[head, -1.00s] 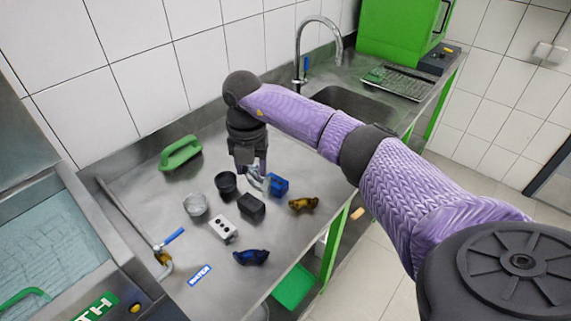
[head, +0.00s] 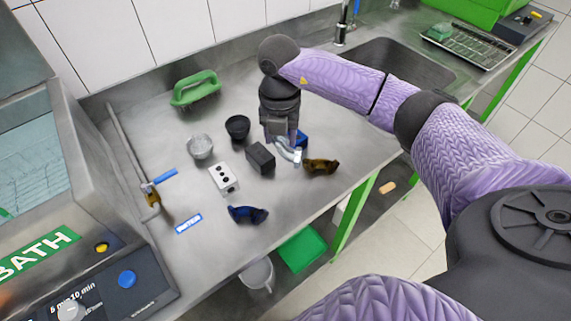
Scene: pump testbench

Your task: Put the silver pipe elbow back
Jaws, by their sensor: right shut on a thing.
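The silver pipe elbow (head: 289,153) is a small curved light-grey pipe at the middle of the steel bench. My right gripper (head: 287,144) points down from above and is shut on the elbow. The elbow is at or just above the bench top; I cannot tell which. A blue part (head: 301,139) is partly hidden behind the gripper. My left gripper is not in view.
Close by are a black block (head: 261,158), a brown-gold part (head: 321,166), a black cup (head: 237,127), a grey cup (head: 200,146), a white box (head: 223,179) and a dark blue part (head: 247,214).

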